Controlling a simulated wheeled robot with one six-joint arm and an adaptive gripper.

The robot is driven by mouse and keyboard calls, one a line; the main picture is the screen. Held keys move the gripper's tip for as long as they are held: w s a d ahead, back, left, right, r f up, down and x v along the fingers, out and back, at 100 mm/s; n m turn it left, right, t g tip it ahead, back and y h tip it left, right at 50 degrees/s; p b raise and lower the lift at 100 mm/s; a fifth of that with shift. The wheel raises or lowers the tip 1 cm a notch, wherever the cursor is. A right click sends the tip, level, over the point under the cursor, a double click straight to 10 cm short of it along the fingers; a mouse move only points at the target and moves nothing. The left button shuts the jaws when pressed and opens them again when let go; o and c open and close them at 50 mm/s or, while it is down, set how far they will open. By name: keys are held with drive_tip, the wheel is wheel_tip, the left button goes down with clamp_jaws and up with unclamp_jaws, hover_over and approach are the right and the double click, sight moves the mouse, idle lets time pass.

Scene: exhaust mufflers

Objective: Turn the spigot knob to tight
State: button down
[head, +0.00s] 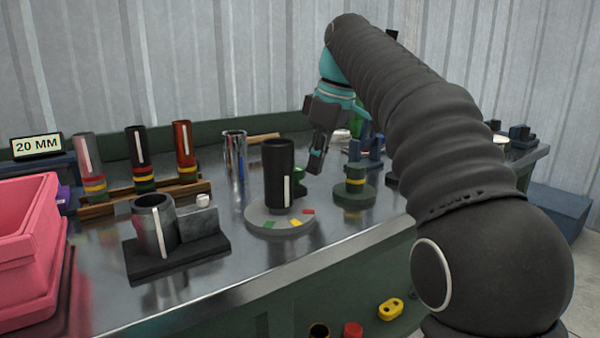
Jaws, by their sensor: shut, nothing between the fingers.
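A black upright cylinder with a white stripe (277,176) stands on a round grey plate (262,222) with green, yellow and red marks near its front edge. A green part (300,184) shows just behind the cylinder's right side. No label tells which part is the spigot knob. My gripper (315,168) hangs fingers down, right of and seemingly behind the cylinder's upper part, above the green part. It is shut and empty. Whether it touches anything, I cannot tell.
A grey tube in a dark block (155,222) with a small white knob (203,200) stands front left. Several coloured tubes stand in a wooden rack (150,202) behind it. A ringed green stand (355,190) is right of my gripper. A pink bin (25,245) is far left.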

drive_tip(key=shift+s+a+p, duration=0.2)
drive_tip(key=shift+s+p, duration=0.15)
drive_tip(key=shift+p, duration=0.05)
drive_tip(key=shift+s+a+p, duration=0.1)
drive_tip(key=shift+s+p, duration=0.2)
drive_tip(key=shift+s, duration=0.2)
drive_tip(key=shift+s+a+p, duration=0.3)
drive_tip(key=shift+a+p, duration=0.1)
drive_tip(key=shift+p, duration=0.15)
idle(0.5)
drive_tip(key=shift+s+d, duration=0.25)
drive_tip(key=shift+s, duration=0.05)
wheel_tip(320, 180, up, 6)
idle(0.6)
drive_tip(key=shift+d, duration=0.1)
